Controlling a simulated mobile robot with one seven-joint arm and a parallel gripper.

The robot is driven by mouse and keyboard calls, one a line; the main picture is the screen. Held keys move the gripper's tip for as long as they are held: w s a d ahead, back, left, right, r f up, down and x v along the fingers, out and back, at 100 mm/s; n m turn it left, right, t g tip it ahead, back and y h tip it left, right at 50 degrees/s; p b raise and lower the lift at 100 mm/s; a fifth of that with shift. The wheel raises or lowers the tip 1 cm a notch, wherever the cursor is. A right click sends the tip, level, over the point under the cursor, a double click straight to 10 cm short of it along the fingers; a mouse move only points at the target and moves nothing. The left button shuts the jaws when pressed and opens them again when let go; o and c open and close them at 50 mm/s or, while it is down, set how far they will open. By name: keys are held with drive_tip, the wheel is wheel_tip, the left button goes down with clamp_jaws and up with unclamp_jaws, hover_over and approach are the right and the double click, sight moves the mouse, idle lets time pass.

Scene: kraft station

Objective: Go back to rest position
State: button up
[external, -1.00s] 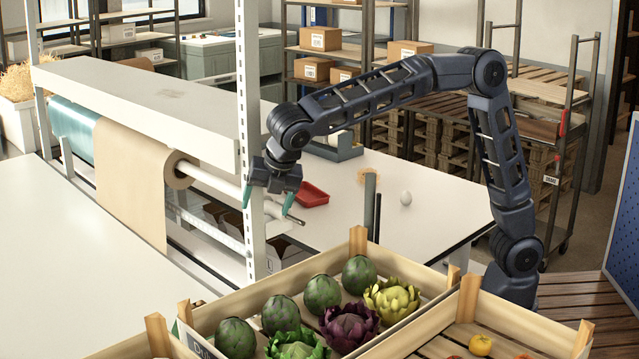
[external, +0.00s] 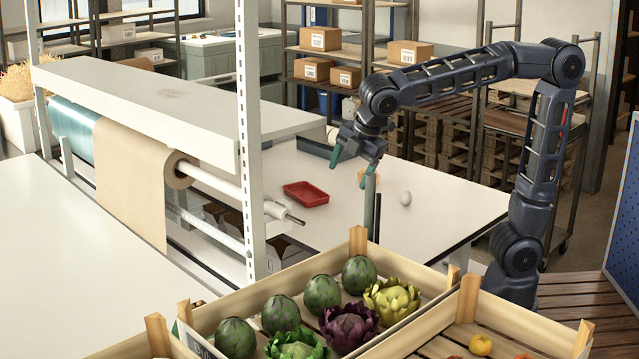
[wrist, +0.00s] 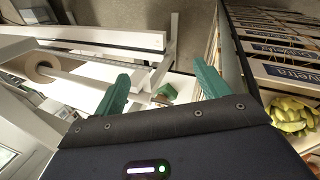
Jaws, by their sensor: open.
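My gripper (external: 352,170) is open, with its green fingers spread and nothing between them. In the external view it hangs above the white table (external: 450,208), to the right of the red tray (external: 305,194) and to the left of the white egg-shaped object (external: 406,199). In the wrist view my gripper (wrist: 165,88) shows two green fingertips apart. My arm is raised and bent, reaching left from its base at the right.
A wooden crate (external: 358,240) of artichokes and cabbages stands in front, with another crate beside it. A white post (external: 249,150) and a paper roll (external: 180,170) stand to the left. A thin grey post (external: 370,200) rises just below my gripper.

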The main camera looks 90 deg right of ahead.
drive_tip(key=s+d+f+m, duration=0.3)
drive_tip(key=s, duration=0.5)
drive_tip(key=s+d+f+m+y, duration=0.1)
drive_tip(key=s+d+f+m, duration=0.2)
drive_tip(key=s, duration=0.5)
drive_tip(key=s+d+f+m+t+y, duration=0.1)
drive_tip(key=s+d+f+m, duration=0.2)
drive_tip(key=s, duration=0.5)
drive_tip(key=shift+s+f+m, duration=0.35)
drive_tip(key=shift+f+m, duration=0.1)
drive_tip(key=shift+m, duration=0.75)
